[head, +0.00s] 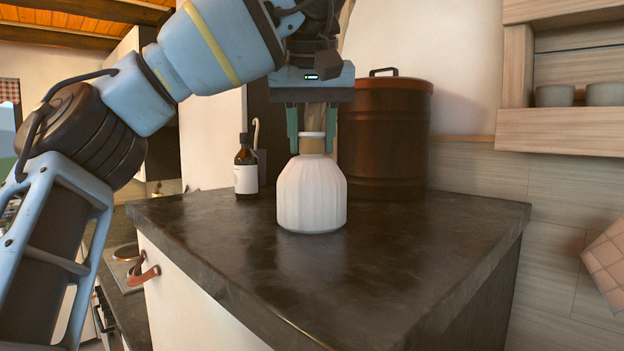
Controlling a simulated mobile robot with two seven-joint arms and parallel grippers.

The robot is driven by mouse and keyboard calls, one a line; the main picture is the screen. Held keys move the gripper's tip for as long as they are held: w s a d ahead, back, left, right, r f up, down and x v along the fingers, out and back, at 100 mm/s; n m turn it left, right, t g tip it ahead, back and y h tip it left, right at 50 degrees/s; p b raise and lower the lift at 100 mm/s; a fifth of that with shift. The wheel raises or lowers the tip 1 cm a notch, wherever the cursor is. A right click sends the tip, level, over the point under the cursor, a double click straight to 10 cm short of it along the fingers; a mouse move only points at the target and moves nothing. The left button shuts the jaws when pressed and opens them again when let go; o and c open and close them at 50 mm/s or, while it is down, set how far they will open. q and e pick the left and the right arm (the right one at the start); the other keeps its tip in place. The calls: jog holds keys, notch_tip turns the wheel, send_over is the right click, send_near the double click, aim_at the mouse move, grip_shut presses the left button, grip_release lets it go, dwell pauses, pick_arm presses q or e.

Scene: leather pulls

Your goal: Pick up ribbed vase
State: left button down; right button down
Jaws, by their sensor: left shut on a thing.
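The white ribbed vase (312,196) is upright at the middle of the dark countertop. It has a rounded body, a tan neck and a pale rim. My left gripper (312,140) comes down from above with its green fingers on either side of the vase's neck, shut on it. The vase's base is at or very near the counter surface; I cannot tell whether it touches. My right gripper is not in view.
A brown lidded canister (385,135) stands close behind the vase to the right. A dark bottle with a white label (246,168) stands behind left. The dark countertop (400,260) is clear in front and to the right. A wooden shelf (560,130) holds cups at upper right.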

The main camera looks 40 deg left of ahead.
pick_arm(q)
jog(key=shift+r, duration=0.2)
notch_tip(320, 180, up, 7)
jog(key=shift+r, duration=1.4)
